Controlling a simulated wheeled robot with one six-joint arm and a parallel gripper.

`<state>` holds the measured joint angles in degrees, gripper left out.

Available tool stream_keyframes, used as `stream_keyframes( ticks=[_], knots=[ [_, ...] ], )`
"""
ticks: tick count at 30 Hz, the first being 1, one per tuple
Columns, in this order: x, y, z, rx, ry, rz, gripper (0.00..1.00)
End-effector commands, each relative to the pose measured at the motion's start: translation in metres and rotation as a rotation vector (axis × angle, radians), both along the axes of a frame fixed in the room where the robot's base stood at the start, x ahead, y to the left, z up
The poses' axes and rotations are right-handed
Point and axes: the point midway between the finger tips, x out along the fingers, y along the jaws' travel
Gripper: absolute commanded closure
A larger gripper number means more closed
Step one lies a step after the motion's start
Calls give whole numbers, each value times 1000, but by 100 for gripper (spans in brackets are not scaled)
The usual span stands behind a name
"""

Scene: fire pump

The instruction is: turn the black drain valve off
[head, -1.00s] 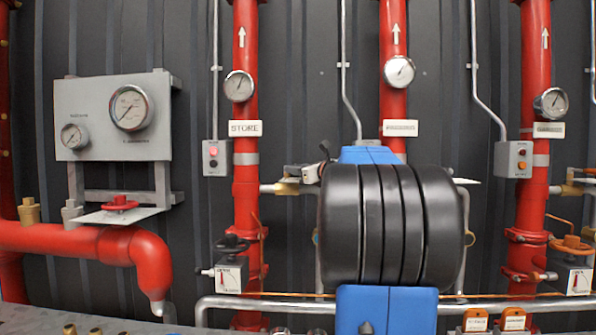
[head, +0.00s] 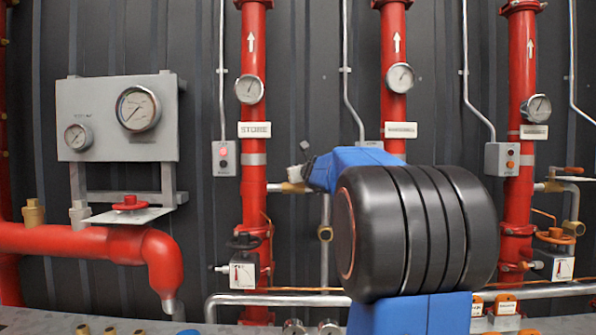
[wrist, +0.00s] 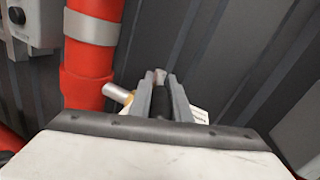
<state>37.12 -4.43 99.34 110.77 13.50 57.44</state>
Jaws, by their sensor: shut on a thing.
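The drain valve's black handle (wrist: 161,103) sits between the two grey fingers of my gripper (wrist: 160,86) in the wrist view. My gripper is shut on it. A pale pipe stub with a brass fitting (wrist: 118,93) comes off the red pipe just left of the fingers. In the head view my gripper (head: 296,173) is at the brass fitting on the right of the red pipe marked STORE. The valve is mostly hidden there by the gripper, and the handle's exact angle cannot be told.
A black handwheel (head: 243,241) is lower on the STORE pipe (head: 253,130). A grey gauge panel (head: 85,95) is at left, with a red knob (head: 130,202) below it. Other red risers (head: 393,125) stand to the right. A silver pipe (head: 270,299) runs across below.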

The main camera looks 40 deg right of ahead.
Motion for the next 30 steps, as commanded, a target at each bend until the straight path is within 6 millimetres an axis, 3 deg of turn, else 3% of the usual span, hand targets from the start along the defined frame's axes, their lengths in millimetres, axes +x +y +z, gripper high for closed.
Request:
stream_keyframes(
  ticks=[25, 26, 27, 30],
  knots=[
    [0, 0, 1, -1, -2, -46, 100],
    [0, 0, 1, -1, -2, -46, 78],
    [0, 0, 1, -1, -2, -46, 69],
    [0, 0, 1, 0, -1, -46, 64]
  ],
)
